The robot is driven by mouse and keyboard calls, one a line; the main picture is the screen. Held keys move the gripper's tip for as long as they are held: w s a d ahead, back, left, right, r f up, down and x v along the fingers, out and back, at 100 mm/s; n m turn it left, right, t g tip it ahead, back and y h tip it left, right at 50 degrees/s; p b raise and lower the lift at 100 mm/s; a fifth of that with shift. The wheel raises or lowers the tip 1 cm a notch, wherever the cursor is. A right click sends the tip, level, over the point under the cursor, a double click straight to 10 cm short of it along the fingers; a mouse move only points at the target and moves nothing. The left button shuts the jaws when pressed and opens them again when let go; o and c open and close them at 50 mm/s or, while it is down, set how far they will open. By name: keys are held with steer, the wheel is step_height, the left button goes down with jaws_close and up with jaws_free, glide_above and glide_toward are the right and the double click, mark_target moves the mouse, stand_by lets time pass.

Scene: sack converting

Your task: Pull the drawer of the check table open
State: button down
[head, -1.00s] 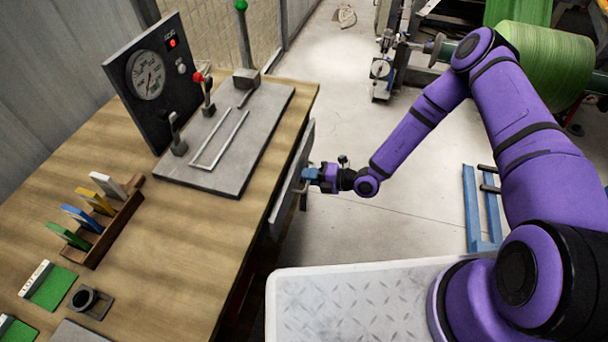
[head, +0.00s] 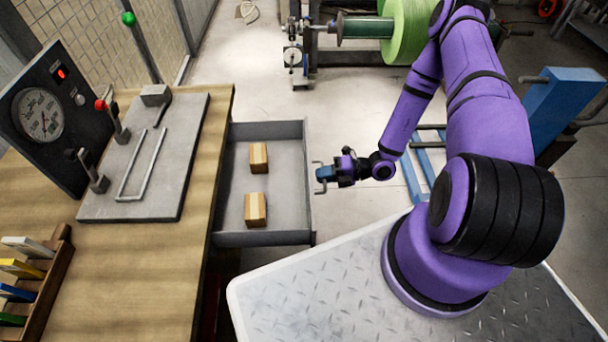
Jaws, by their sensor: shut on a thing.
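The drawer (head: 275,140) of the check table (head: 150,270) stands well out from under the table's right edge. It is grey, and two small tan blocks with a pale band, a far block (head: 258,157) and a near block (head: 255,209), lie inside it. A thin handle (head: 316,176) sits on the drawer's front. My gripper (head: 322,174) is at this handle and shut on it, reaching in from the right. The exact finger contact is small and partly hidden.
On the table are a grey plate with levers (head: 190,130), a black gauge panel (head: 75,140) and a rack of coloured cards (head: 62,245). Clear floor (head: 260,60) lies beyond the drawer. A green roll (head: 410,30) on a machine stands at the back.

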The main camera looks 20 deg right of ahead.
steer(key=shift+f+v, duration=0.25)
steer(key=shift+v, duration=1)
steer(key=c, duration=1.2)
jaws_free()
steer(key=shift+d, duration=0.1)
steer(key=v, duration=1)
steer(key=shift+s+d, duration=0.15)
steer(key=shift+d, duration=0.2)
